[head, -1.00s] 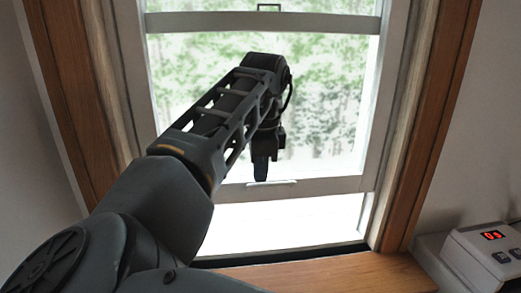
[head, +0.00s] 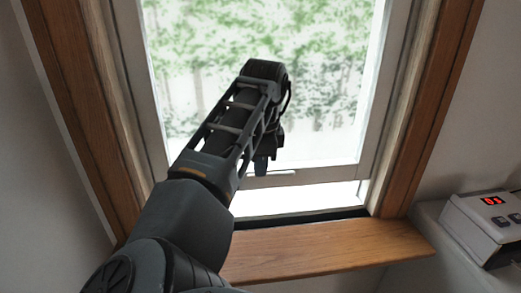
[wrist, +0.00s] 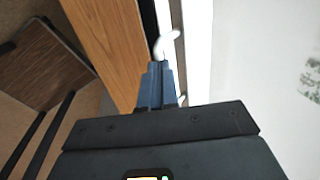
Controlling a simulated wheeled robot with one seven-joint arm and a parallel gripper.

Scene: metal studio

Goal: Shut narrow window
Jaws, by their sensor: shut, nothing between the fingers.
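The narrow window's sash (head: 372,150) has a white frame and stands a little raised. A bright open gap (head: 300,199) shows between its bottom rail and the sill. A small pale handle (head: 283,172) is on the bottom rail; a curved white part of it shows in the wrist view (wrist: 167,42). My gripper (head: 261,167) is shut and empty, fingers pointing down at the rail beside the handle. In the wrist view the blue-grey fingertips (wrist: 157,68) are together just by the handle; I cannot tell whether they touch it. My arm hides the sash's lower left part.
A wooden sill (head: 330,248) runs below the window, with wooden casing (head: 432,110) on both sides. A white device with a red display (head: 490,222) stands at the lower right. In the wrist view a brown chair-like object (wrist: 45,62) is at the left.

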